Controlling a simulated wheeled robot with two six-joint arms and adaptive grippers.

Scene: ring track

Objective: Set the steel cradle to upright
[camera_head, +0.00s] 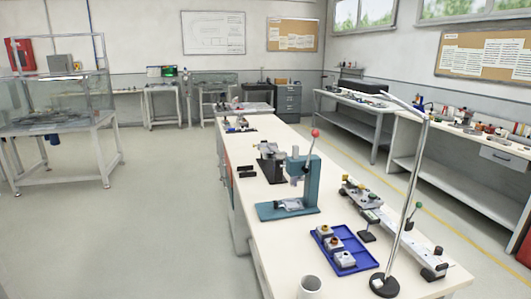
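I cannot tell for certain which thing is the steel cradle. A small grey metal piece (289,204) lies low on the base of the teal lever press (307,186), which stands on the long white bench. A grey metal fixture on a black stand (271,168) is behind the press, and its tilt is too small to make out. Neither of my grippers is in view.
The floor (150,225) left of the bench is clear.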

